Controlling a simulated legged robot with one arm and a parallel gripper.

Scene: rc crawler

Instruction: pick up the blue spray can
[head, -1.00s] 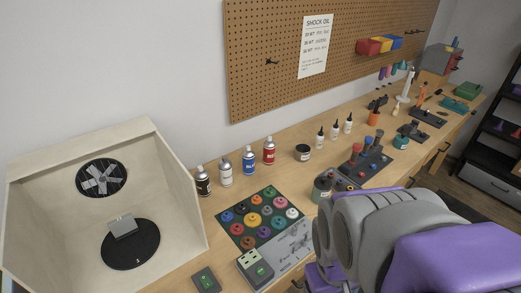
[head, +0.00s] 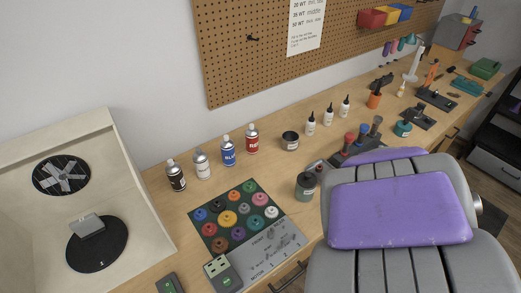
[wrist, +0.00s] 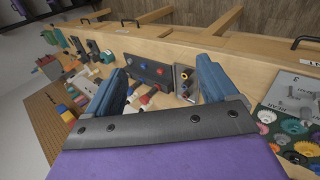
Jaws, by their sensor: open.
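The blue spray can (head: 228,152) stands upright on the bench in the head view, in a row between the white can (head: 202,164) and the red can (head: 252,139). In the wrist view I do not see it. My gripper (wrist: 160,68) is open in the wrist view, with two blue-grey fingers apart and nothing held between them. It points towards the bench with the tool stand beyond it, away from the can. In the head view my purple and grey arm fills the lower right, and the fingers are hidden.
A black can (head: 176,175) ends the row by the spray booth (head: 130,150). A gear mat (head: 205,228) lies in front of the cans. A dark jar (head: 306,187), a black tin (head: 290,141) and dropper bottles (head: 311,123) stand to the right. The pegboard (head: 230,70) rises behind.

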